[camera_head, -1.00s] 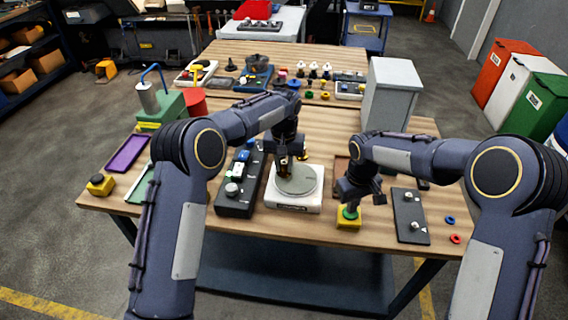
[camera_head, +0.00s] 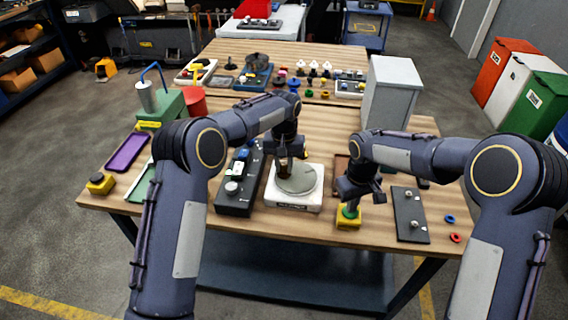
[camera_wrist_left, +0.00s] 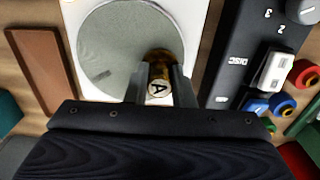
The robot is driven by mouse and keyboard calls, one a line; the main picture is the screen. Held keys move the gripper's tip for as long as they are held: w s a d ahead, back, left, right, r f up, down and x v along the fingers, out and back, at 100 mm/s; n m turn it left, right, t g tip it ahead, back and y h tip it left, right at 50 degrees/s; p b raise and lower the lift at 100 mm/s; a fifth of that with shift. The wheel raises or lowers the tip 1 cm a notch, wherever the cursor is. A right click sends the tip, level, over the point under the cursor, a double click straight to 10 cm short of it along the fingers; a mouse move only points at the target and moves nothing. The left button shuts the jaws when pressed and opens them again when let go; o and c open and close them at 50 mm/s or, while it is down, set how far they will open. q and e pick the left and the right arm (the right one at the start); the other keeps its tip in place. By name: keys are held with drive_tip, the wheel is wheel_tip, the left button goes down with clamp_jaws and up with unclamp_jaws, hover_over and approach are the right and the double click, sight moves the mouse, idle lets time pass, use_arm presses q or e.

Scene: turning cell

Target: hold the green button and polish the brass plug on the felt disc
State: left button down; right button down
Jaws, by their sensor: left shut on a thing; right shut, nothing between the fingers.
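My left gripper (camera_head: 285,168) is shut on the brass plug, over the left part of the grey felt disc (camera_head: 298,182). In the left wrist view the brass plug (camera_wrist_left: 160,57) sits between the fingers of the left gripper (camera_wrist_left: 158,88), at the edge of the disc (camera_wrist_left: 112,45); a round face marked "A" shows. The plug appears to meet the disc, though the contact itself is hidden. My right gripper (camera_head: 350,202) is shut and empty, pointing down onto the green button (camera_head: 349,213) on its yellow box (camera_head: 347,223). The gripper partly hides the button.
A dark control box (camera_head: 236,199) with a knob and switches stands just left of the disc's white base (camera_head: 292,207). A dark plate (camera_head: 410,225) lies right of the button. A grey cabinet (camera_head: 391,92) stands behind the right arm. Small coloured rings lie at the right edge.

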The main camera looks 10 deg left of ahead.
use_arm(q)
drive_tip(key=shift+f, duration=0.25)
use_arm(e)
drive_tip(key=shift+s+f, duration=0.1)
idle(0.7)
use_arm(q)
drive_tip(key=shift+r, duration=0.25)
idle(2.6)
drive_tip(key=shift+r, duration=2.9)
use_arm(e)
drive_tip(key=shift+r, duration=3.6)
